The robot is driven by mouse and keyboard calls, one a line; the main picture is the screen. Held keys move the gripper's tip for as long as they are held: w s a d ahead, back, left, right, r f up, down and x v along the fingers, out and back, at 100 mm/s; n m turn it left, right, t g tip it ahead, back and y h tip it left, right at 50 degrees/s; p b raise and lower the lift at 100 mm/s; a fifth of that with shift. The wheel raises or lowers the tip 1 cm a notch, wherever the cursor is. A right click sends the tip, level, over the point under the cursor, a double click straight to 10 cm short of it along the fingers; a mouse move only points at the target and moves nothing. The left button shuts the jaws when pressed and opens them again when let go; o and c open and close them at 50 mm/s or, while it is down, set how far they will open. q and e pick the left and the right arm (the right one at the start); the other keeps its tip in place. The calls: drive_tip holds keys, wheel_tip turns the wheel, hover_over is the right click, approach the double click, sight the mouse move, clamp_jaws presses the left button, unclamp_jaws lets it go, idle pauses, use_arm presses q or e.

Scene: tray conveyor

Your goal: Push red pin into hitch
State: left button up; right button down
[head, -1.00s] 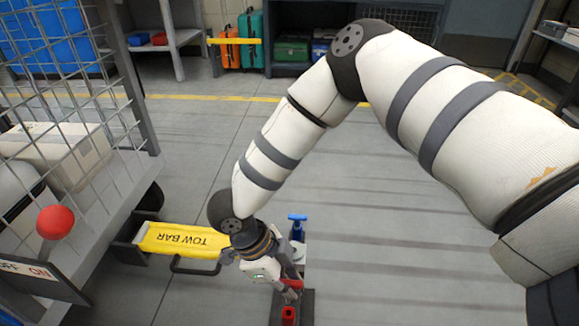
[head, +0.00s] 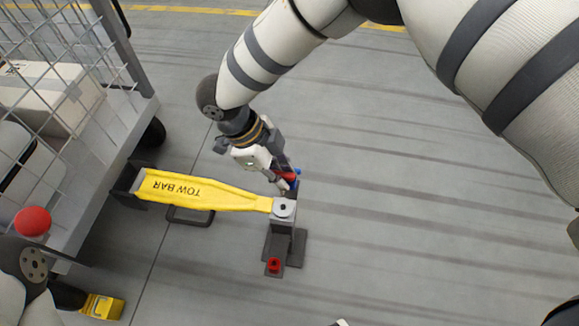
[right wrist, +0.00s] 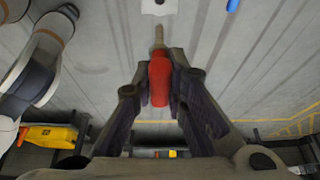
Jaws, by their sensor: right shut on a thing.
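My right gripper (head: 283,182) is shut on the red pin (head: 287,176), just above and behind the hitch in the head view. In the right wrist view the pin's red handle (right wrist: 160,82) sits between the fingers, and its metal tip points toward the hitch plate (right wrist: 155,6). The tip appears apart from the plate. The hitch (head: 284,209) is a grey block with a dark hole on top. The yellow tow bar (head: 215,195) reaches from the cart to the hitch. My left gripper is not visible; only part of that arm shows at lower left.
A mesh-sided cart (head: 110,135) with a red knob (head: 32,221) stands at left. A blue item (head: 298,171) is partly hidden behind my right gripper. A small red piece (head: 273,264) sits on the hitch's base. A yellow block (head: 103,306) is at lower left. The floor at right is clear.

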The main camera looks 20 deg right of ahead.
sight(282, 194)
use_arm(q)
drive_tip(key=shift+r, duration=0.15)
use_arm(e)
drive_tip(key=shift+f, duration=0.1)
wheel_tip(282, 194, down, 6)
drive_tip(key=b, duration=0.2)
drive_tip(key=shift+b, duration=0.4)
use_arm(q)
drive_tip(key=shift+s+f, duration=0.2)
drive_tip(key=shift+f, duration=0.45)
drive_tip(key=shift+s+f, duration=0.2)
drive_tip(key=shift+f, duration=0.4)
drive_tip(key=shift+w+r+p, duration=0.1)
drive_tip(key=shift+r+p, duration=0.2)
drive_tip(key=shift+p, duration=0.1)
use_arm(e)
drive_tip(key=shift+r, duration=0.2)
use_arm(q)
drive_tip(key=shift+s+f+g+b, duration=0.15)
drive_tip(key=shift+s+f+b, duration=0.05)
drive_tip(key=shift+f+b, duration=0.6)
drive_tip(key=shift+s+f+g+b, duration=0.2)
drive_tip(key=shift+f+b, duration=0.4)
drive_tip(key=shift+b, duration=0.25)
use_arm(e)
drive_tip(key=shift+f, duration=2.9)
drive_tip(key=c, duration=1.5)
unclamp_jaws()
drive_tip(key=shift+c, duration=0.2)
drive_tip(key=shift+r, duration=0.15)
